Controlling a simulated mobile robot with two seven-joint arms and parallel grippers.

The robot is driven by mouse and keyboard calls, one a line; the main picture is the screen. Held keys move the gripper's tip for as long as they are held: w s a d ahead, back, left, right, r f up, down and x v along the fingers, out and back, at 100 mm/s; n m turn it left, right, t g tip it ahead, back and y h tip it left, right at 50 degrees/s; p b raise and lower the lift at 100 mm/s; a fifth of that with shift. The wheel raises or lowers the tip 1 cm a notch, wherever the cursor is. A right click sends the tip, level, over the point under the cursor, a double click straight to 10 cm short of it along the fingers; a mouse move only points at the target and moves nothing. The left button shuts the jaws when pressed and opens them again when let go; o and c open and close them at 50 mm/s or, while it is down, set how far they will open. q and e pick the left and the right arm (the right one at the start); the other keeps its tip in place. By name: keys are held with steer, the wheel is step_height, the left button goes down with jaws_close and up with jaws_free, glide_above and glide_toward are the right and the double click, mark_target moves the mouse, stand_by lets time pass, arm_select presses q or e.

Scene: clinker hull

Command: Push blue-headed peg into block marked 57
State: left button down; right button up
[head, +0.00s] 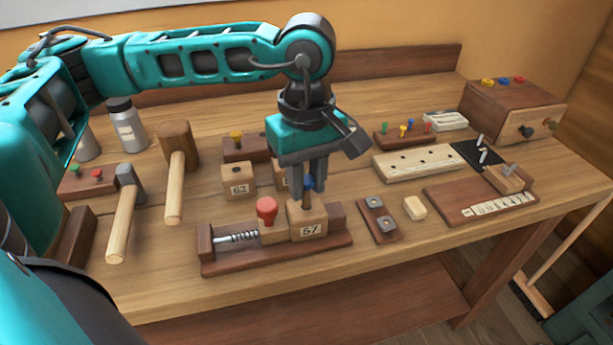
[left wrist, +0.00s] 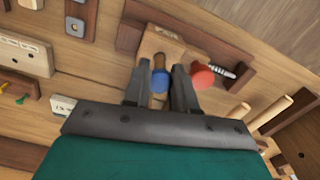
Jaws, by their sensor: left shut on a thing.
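The block marked 57 (head: 308,222) sits in a dark wooden clamp (head: 222,266) with a spring, next to a red knob (head: 267,208). The blue-headed peg (head: 308,184) is upright over the block's top. My left gripper (head: 308,188) points down above the block and is shut on the peg. In the left wrist view the blue head (left wrist: 159,80) is between the fingers, and the peg's brown shaft reaches to the block (left wrist: 152,44). I cannot tell how deep the shaft sits in the hole. My right gripper is not in view.
A block marked 63 (head: 239,181) stands behind the clamp. A plate with two metal pads (head: 378,217) and a small pale block (head: 414,208) are close on the right. The front bench strip is clear.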

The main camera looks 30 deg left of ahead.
arm_select(q)
steer(key=shift+f+b, duration=0.75)
steer(key=shift+f, duration=0.05)
steer(key=c, duration=0.8)
jaws_free()
steer(key=shift+r+p, duration=2.45)
steer(key=shift+r, duration=1.6)
